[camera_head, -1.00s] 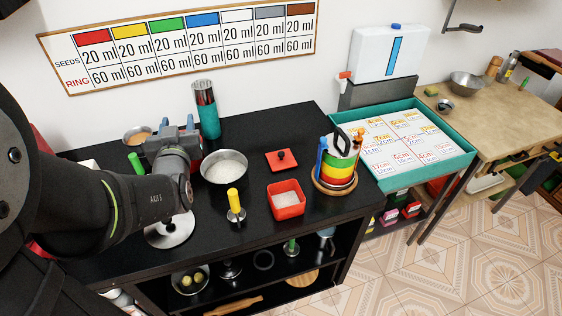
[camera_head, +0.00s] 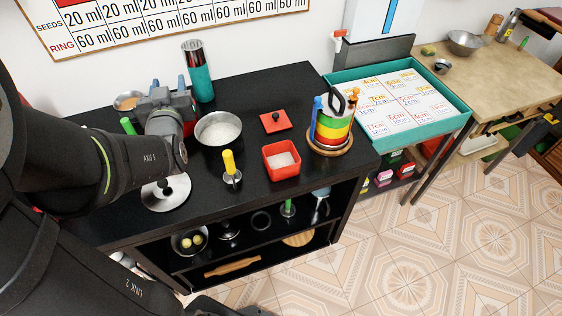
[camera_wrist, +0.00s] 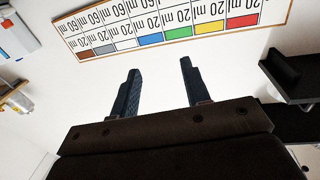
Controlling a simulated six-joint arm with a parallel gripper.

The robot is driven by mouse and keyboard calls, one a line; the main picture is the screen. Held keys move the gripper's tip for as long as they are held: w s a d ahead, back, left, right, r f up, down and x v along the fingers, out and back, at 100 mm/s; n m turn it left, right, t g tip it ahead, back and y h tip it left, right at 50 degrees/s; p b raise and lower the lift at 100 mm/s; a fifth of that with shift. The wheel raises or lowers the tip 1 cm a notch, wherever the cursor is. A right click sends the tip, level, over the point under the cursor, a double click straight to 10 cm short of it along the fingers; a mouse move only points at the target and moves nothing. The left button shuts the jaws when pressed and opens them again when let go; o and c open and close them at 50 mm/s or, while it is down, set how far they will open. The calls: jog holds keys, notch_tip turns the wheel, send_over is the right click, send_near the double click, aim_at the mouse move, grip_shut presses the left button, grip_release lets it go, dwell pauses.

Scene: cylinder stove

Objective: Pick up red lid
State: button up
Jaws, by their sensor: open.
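The red lid (camera_head: 275,122) is a flat red square with a small black knob. It lies on the black table (camera_head: 262,92) in the head view, behind the red square container (camera_head: 281,160), which holds white contents. My gripper (camera_head: 168,84) is at the left over the table, its blue fingertips pointing up toward the wall, well apart from the lid. In the wrist view my gripper (camera_wrist: 158,85) has its two fingers spread with nothing between them, facing the wall chart. The lid is not in the wrist view.
A metal bowl of white grains (camera_head: 218,130) and a yellow-handled tool (camera_head: 230,168) stand between my gripper and the lid. A ringed striped stack (camera_head: 332,125) on a round wooden base is right of the lid. A teal cylinder (camera_head: 199,75) stands at the back.

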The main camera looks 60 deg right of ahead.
jog(key=shift+o, duration=0.5)
jog(key=o, duration=1.2)
jog(key=shift+c, duration=0.2)
jog(key=s+d+f+m+g+y, duration=0.2)
jog(key=s+d+f+m+g, duration=0.15)
jog(key=d+m, duration=0.45)
jog(key=s+d+f+m+g+y, duration=0.1)
jog(key=s+d+f+m+g, duration=0.25)
jog(key=d+m, duration=0.45)
jog(key=s+d+f+m+g+y, duration=0.1)
jog(key=s+d+f+m+y, duration=0.35)
jog(key=m, duration=0.35)
jog(key=m+y, duration=0.4)
jog(key=m, duration=0.7)
send_over(277, 117)
jog(key=s+a, duration=0.2)
notch_tip(277, 117, down, 11)
jog(key=shift+w+f, duration=0.1)
jog(key=shift+w, duration=0.05)
jog(key=shift+w+d+x, duration=0.1)
jog(key=shift+d+x, duration=0.05)
jog(key=shift+x, duration=1.4)
jog(key=shift+w+d+x, duration=0.1)
jog(key=shift+d+x, duration=0.05)
jog(key=shift+x, duration=1.4)
